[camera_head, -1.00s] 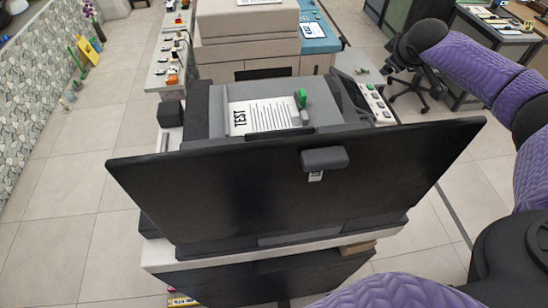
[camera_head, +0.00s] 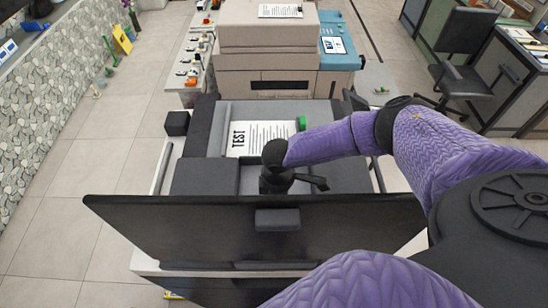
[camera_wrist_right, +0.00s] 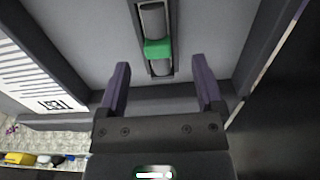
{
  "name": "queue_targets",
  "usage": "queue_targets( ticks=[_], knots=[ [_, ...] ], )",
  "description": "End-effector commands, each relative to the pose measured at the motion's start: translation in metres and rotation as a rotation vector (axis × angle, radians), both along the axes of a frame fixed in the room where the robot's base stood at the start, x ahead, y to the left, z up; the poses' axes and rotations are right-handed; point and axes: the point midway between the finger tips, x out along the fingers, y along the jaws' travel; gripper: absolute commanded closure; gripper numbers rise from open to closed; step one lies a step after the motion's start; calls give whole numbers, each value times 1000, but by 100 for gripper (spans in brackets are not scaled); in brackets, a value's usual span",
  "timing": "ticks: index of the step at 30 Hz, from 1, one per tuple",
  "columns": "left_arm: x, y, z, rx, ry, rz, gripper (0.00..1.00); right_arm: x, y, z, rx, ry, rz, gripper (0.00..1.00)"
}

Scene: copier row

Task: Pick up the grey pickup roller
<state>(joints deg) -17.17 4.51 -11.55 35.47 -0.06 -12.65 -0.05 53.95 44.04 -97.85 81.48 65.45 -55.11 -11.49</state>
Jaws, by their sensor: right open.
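The grey pickup roller (camera_wrist_right: 153,22) lies in a dark narrow slot of the copier in the right wrist view, with a green piece (camera_wrist_right: 157,49) around or across it. In the head view only the green piece (camera_head: 302,123) shows, beside the printed sheet; the roller is hidden by my right arm. My right gripper (camera_wrist_right: 162,78) is open and empty, its two fingers on either side of the slot's line, with the roller beyond the fingertips. I cannot tell the exact gap. My left gripper is in neither view.
A large black upright panel (camera_head: 180,232) stands between me and the copier top. A sheet marked TEST (camera_head: 250,138) lies on the copier. Behind are a beige and blue copier (camera_head: 265,60), a side table (camera_head: 196,65) with small items and a chair (camera_head: 463,50).

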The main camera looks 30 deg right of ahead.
Motion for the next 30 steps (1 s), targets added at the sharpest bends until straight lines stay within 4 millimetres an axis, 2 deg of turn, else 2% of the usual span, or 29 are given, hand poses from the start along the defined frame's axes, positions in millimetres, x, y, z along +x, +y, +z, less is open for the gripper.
queue_targets(
  ticks=[3,6,13,25,30],
  knots=[
    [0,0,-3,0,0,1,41,3,1,-25,-2,1,-1,15],
    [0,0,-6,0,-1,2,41,3,0,-39,-3,-1,-1,15],
    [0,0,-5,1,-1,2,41,3,0,-40,0,-2,-2,15],
    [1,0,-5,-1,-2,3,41,3,0,-40,-2,-3,-3,99],
    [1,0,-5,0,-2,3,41,3,0,-40,-2,-3,-3,100]
  ],
)
